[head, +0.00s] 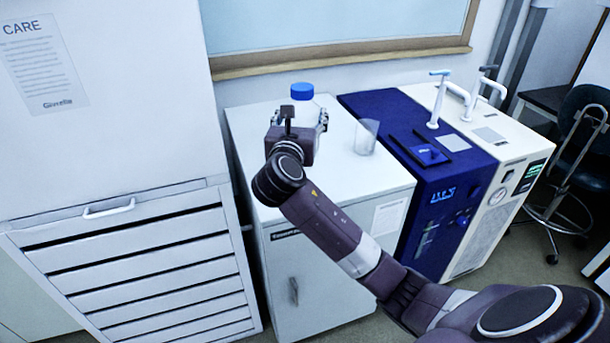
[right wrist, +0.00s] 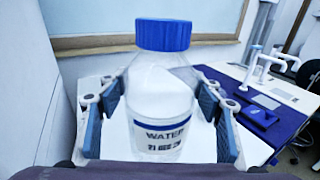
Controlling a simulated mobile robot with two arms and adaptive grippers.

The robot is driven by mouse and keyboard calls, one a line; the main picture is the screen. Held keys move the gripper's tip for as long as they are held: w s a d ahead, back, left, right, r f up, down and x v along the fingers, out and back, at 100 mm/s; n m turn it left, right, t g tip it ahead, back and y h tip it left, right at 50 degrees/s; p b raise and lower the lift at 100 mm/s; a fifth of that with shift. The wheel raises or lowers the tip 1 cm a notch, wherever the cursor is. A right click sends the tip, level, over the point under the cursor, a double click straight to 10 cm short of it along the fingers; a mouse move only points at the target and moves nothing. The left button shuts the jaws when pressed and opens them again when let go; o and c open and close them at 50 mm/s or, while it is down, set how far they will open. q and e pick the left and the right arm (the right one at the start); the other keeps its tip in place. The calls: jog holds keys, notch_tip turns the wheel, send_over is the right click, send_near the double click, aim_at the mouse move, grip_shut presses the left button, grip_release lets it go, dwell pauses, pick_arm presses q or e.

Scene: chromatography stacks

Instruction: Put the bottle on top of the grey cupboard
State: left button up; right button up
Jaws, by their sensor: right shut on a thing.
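The bottle is clear with a blue cap (head: 302,91) and a "WATER" label. It stands upright in the right wrist view (right wrist: 162,110), between the two finger pads. My right gripper (head: 301,116) is shut on the bottle and hides most of its body in the head view. The grey cupboard (head: 393,172) is the pale cabinet with a door under my right arm. The bottle is over the back part of its top; I cannot tell whether its base touches the top. My left gripper is not in view.
A clear glass beaker (head: 366,137) stands on the cupboard top, right of the gripper. A blue machine (head: 425,160) and a white one (head: 505,150) adjoin on the right. A tall drawer cabinet (head: 130,250) is at left, and the wall and window frame are behind.

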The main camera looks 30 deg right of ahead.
jog(key=w+d+r+m+g+h+b, duration=0.15)
jog(key=w+d+r, duration=0.3)
jog(key=r, duration=0.45)
notch_tip(320, 180, down, 19)
jog(key=shift+a+f, duration=0.2)
jog(key=shift+a, duration=0.15)
jog(key=o, duration=1.8)
jog(key=shift+f, duration=0.2)
jog(key=shift+o, duration=0.5)
jog(key=v, duration=1.2)
jog(key=shift+b, duration=0.35)
